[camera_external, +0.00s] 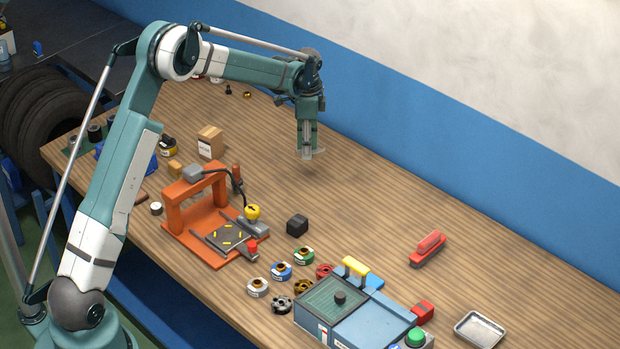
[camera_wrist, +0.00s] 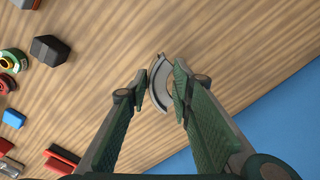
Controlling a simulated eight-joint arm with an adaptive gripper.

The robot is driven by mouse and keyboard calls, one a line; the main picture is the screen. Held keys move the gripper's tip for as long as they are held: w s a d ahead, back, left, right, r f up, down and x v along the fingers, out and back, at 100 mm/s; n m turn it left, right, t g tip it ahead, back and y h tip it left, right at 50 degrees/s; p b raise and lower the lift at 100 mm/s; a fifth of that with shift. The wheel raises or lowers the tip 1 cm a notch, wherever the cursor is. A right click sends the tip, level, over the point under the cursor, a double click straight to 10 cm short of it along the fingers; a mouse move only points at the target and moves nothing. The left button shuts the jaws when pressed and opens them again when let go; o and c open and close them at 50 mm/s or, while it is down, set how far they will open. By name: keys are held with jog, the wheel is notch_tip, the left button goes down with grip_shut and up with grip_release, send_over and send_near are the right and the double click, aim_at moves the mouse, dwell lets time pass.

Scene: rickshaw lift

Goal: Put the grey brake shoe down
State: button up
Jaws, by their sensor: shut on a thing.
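My gripper (camera_external: 307,143) is shut on the grey brake shoe (camera_external: 319,152) and points down above the far part of the wooden bench. In the wrist view the shoe (camera_wrist: 161,88) is a curved grey piece between the two fingers of my gripper (camera_wrist: 159,80). A faint shadow lies on the wood below, and the shoe appears held a little above the bench. The exact height is hard to tell.
An orange press frame (camera_external: 187,188) stands left of centre, with a black block (camera_external: 297,224) beside it. Several round coloured parts, a blue-grey box (camera_external: 373,318), a red brush (camera_external: 428,249) and a metal tray (camera_external: 480,330) lie nearer. The wood around my gripper is clear.

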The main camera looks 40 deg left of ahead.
jog(key=d+m+b, duration=0.2)
jog(key=d+m, duration=0.7)
jog(key=d, duration=1.4)
jog(key=shift+r, duration=0.15)
jog(key=shift+s, duration=0.1)
send_over(362, 216)
jog(key=shift+d+f, duration=0.1)
jog(key=shift+f, duration=3.05)
jog(key=shift+f+b, duration=0.35)
jog(key=shift+f, duration=1.5)
jog(key=shift+f, duration=0.2)
jog(key=o, duration=0.9)
jog(key=shift+o, duration=0.2)
jog(key=shift+r, duration=0.15)
